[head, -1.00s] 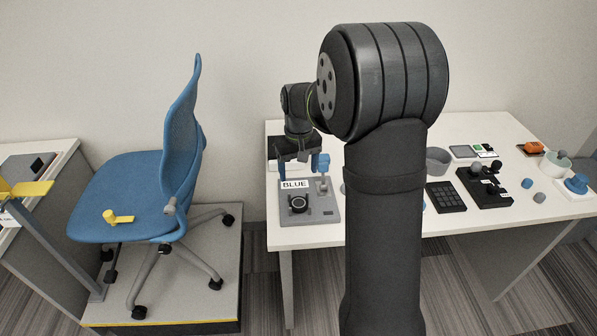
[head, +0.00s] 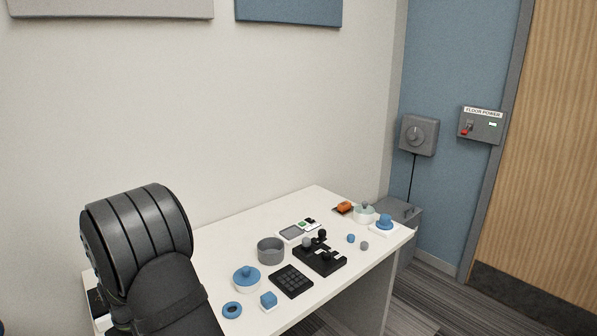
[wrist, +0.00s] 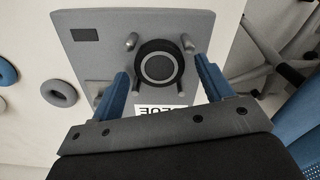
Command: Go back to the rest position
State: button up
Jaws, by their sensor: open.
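My gripper (wrist: 161,68) shows in the wrist view with its two blue fingers apart and nothing between them. Beyond the fingertips is a grey board (wrist: 107,18) with a round black dial-like part (wrist: 158,67) and short grey pegs. A white label (wrist: 160,109), upside down and partly covered by my gripper, lies on the board. The fingers appear above the board; I cannot tell the height. In the head view my own arm fills the lower left, and my gripper and the board are out of sight.
The white table (head: 220,243) holds a grey bowl (head: 271,251), a blue-lidded pot (head: 246,279), a black keypad (head: 291,281) and a black knobbed block (head: 320,260). A floor power box (head: 480,126) is on the right wall. A blue chair (wrist: 300,125) shows at right in the wrist view.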

jog(key=shift+r, duration=1.6)
